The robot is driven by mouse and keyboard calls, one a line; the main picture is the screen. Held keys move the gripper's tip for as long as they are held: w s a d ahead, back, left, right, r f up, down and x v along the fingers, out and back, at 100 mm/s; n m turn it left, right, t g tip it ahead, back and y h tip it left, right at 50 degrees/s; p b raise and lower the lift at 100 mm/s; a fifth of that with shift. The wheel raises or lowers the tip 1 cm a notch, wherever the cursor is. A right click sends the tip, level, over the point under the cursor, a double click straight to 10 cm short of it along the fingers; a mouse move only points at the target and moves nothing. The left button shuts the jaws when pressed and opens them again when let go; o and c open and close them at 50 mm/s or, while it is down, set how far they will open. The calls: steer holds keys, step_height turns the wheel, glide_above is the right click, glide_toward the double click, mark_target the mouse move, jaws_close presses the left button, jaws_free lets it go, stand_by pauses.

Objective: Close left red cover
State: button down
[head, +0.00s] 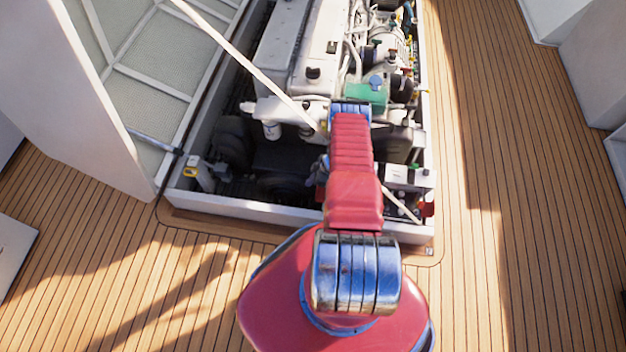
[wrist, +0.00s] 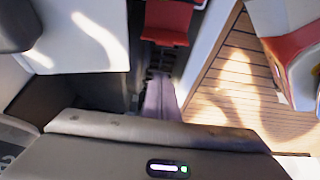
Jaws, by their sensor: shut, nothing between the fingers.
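In the wrist view, a red cover (wrist: 168,22) stands out at the top centre, against a white surface. My gripper (wrist: 160,78) points toward it from below, with its fingers together and empty; they look a little apart from the cover, but contact cannot be judged. In the head view, a small red piece (head: 428,208) shows at the right front corner of the engine hatch, beside a white box (head: 408,177) with dark knobs. Whether it is the same cover is unclear. My red arm hides most of my gripper and the area behind it there.
The white hatch frame (head: 285,213) surrounds the engine (head: 300,50). A long pale strut (head: 255,72) slants across the hatch and passes behind my arm. The raised hatch lid (head: 150,90) stands at left. Wooden deck (head: 480,200) is clear on the right.

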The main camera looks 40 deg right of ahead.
steer(key=shift+s+d+f, duration=0.4)
steer(key=shift+s+f, duration=0.15)
steer(key=shift+f, duration=0.25)
steer(key=shift+s+d+f, duration=0.4)
steer(key=shift+s+f, duration=0.15)
steer(key=shift+f, duration=0.25)
steer(key=shift+s+d+r, duration=0.3)
steer(key=shift+s+d, duration=0.35)
steer(key=shift+s, duration=0.15)
steer(key=shift+s+d+r, duration=0.3)
steer(key=shift+s+d, duration=0.3)
steer(key=shift+s, duration=0.2)
steer(key=shift+w+a, duration=0.1)
steer(key=shift+w+a+f, duration=0.4)
steer(key=shift+w, duration=0.1)
steer(key=shift+r, duration=0.1)
